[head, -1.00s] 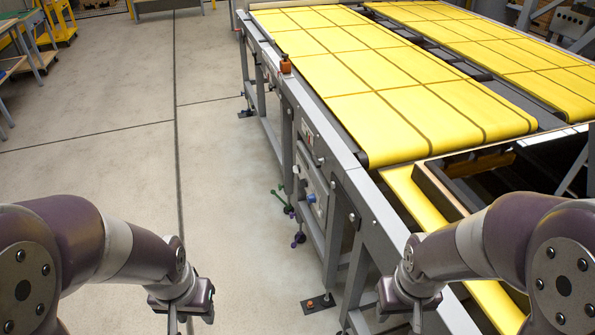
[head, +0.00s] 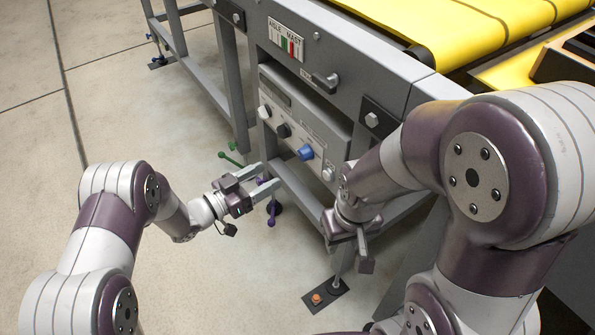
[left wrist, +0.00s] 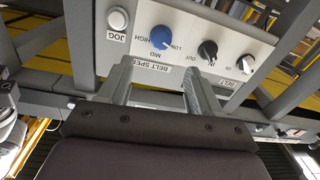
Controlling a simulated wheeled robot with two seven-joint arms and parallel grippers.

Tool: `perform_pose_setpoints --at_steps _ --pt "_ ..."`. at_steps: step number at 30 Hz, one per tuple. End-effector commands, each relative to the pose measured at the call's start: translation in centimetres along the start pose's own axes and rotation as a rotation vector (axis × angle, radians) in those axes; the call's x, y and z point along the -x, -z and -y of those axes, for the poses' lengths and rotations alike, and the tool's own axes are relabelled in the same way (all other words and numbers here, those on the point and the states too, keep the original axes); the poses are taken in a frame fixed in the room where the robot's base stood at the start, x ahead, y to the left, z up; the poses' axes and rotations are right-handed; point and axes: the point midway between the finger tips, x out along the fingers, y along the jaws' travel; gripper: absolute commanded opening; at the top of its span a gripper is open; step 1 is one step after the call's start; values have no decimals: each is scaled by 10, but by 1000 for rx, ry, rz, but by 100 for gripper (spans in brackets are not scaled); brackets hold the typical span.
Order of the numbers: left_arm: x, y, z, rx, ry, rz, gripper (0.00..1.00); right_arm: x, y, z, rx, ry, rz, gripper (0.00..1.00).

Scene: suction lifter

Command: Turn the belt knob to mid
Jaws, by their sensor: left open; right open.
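The belt knob is a blue knob (head: 306,152) on the grey control panel (head: 335,138) at the conveyor's side. In the left wrist view the blue knob (left wrist: 173,38) appears upside down, with LOW, MID and HIGH printed around it and a BELT SPEED label, partly covered. I cannot tell exactly which mark its pointer meets. My left gripper (head: 268,177) is open and empty, left of and below the knob, apart from it. Its two fingers (left wrist: 158,78) point toward the panel in the left wrist view. My right gripper (head: 362,250) hangs open below the panel's right end.
Beside the blue knob are a black knob (left wrist: 207,50), a pale knob (left wrist: 247,63) and a white JOG button (left wrist: 118,18). A dark handle (head: 326,82) sticks out above the panel. Frame legs and a floor plate (head: 326,295) stand below. Floor at left is clear.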

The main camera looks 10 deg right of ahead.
Motion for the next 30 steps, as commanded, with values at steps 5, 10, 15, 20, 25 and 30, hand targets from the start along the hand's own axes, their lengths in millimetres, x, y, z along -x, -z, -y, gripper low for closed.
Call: perform_pose_setpoints --at_steps 5,10,15,20,25,30 --pt "-47 -3 0 -4 -2 0 64 -17 -2 0 0 0 0 43" --pt "-85 -2 0 -3 1 0 64 -29 -3 0 0 0 0 43" --pt "-105 0 1 -2 4 3 64 -34 -4 0 0 0 0 43" --pt "-109 2 1 -1 5 2 64 -34 -4 0 0 0 0 43" --pt "-108 2 1 -1 5 2 51 -33 -4 0 0 0 0 43" --pt "-108 2 1 -2 6 2 10 -33 -4 0 0 0 0 43"
